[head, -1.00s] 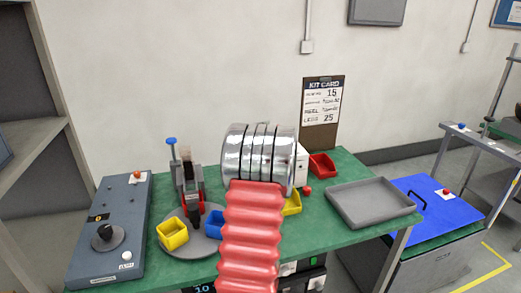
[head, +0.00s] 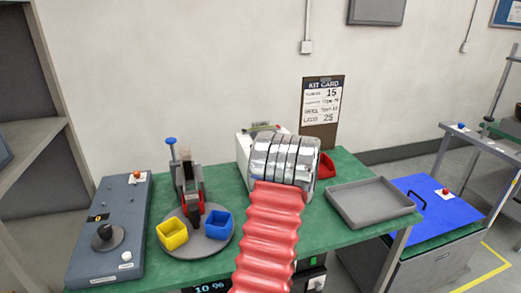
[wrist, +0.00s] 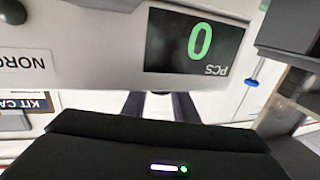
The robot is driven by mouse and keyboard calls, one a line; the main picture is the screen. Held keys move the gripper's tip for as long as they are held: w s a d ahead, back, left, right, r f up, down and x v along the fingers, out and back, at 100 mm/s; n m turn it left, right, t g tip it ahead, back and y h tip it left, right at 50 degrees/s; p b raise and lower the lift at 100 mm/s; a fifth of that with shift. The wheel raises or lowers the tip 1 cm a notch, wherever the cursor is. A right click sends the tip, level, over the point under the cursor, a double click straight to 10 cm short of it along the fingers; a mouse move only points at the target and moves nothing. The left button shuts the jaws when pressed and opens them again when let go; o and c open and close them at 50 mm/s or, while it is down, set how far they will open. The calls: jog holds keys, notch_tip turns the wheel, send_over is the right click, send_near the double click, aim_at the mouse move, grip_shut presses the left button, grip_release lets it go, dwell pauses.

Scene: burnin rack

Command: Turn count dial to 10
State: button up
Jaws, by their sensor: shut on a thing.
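In the wrist view, a white counter machine fills the top, and its dark display (wrist: 198,40) shows a green 0 and "PCS" upside down. My gripper's two dark fingers (wrist: 159,106) reach to the machine's front just below the display. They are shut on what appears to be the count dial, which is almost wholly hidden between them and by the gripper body. In the head view, the white counter machine (head: 244,146) stands at the back of the green bench, partly behind my arm. My gripper is hidden there.
A grey control box (head: 90,240) with a black knob is at the bench's left. A turntable (head: 205,246) holds a yellow bin (head: 173,235) and a blue bin (head: 219,224). A red bin (head: 327,166) and grey tray (head: 365,203) are to the right. A kit card (head: 322,105) stands behind.

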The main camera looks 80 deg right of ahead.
jog(key=shift+r, duration=0.1)
jog(key=o, duration=1.1)
jog(key=shift+c, duration=0.2)
jog(key=v, duration=1.4)
jog(key=shift+w, duration=0.15)
jog(key=shift+c, duration=0.2)
